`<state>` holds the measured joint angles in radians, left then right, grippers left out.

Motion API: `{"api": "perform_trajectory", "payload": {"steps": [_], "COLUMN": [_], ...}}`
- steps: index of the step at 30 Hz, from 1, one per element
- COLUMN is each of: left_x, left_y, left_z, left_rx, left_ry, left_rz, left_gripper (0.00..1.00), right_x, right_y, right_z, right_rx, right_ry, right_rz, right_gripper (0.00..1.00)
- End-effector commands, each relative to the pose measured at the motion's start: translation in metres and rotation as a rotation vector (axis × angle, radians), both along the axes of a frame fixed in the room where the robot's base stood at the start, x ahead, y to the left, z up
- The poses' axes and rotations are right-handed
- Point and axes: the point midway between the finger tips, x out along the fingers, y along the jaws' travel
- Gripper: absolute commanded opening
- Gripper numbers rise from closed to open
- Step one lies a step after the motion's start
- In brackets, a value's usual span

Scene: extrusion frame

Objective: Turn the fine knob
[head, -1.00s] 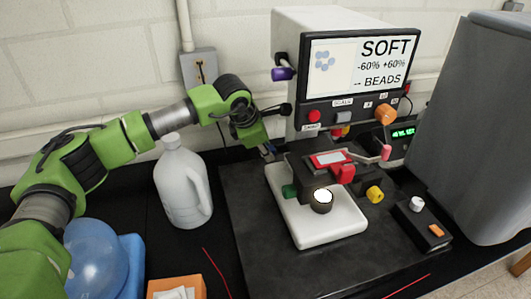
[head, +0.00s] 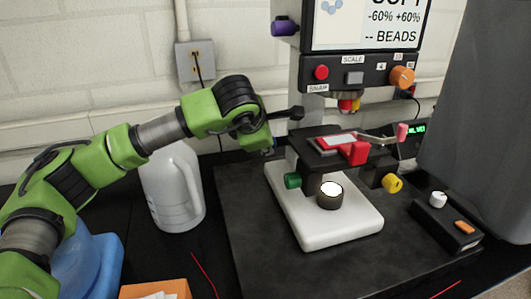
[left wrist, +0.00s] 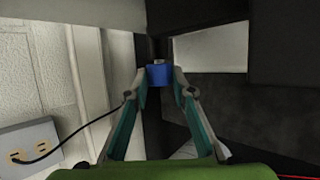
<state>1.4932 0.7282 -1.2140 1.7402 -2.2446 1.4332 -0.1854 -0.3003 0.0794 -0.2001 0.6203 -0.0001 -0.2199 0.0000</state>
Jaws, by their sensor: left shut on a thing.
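A blue knob (left wrist: 159,75) sits on the dark side of the microscope; I see no label on it to say whether it is the fine knob. My left gripper is shut on it in the left wrist view (left wrist: 160,88), one finger on each side. In the head view, my left gripper (head: 268,150) is at the left side of the microscope, behind its stage (head: 325,146). The blue knob is mostly hidden there. A green knob (head: 292,181) and a yellow knob (head: 393,183) are lower on the microscope. My right gripper is not in view.
The microscope's white base (head: 340,225) stands on a dark mat. A white jug (head: 172,190) is close to my left arm. A control box (head: 446,222) lies at the right. A wall outlet (head: 196,66) is behind. The screen (head: 370,22) reads BEADS.

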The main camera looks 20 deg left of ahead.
Motion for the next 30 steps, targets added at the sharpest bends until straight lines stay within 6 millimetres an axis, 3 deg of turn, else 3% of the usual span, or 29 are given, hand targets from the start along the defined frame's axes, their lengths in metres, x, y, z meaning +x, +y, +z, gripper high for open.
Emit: {"api": "perform_trajectory", "payload": {"steps": [11,12,13,14,24,30], "left_x": [0.0,0.0,0.0,0.0,-0.001,-0.019], "left_y": [-0.001,-0.001,-0.001,-0.001,-0.001,-0.002], "left_z": [0.0,0.0,0.0,0.0,0.002,0.02], "left_rx": [0.003,0.003,0.003,0.003,0.004,0.004], "left_ry": [-0.006,-0.006,-0.006,-0.006,-0.007,-0.01], "left_rz": [-0.002,-0.002,-0.002,-0.002,-0.001,-0.002], "left_gripper": [0.02,0.31,0.39,0.4,0.4,0.4], "right_x": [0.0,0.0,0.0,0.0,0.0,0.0], "right_y": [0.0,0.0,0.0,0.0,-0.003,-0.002], "right_z": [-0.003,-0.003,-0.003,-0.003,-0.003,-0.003], "right_rx": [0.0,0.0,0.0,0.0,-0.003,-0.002], "right_ry": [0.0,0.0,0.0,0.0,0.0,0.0], "right_rz": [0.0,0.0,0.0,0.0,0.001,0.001], "right_gripper": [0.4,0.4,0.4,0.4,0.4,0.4]}}
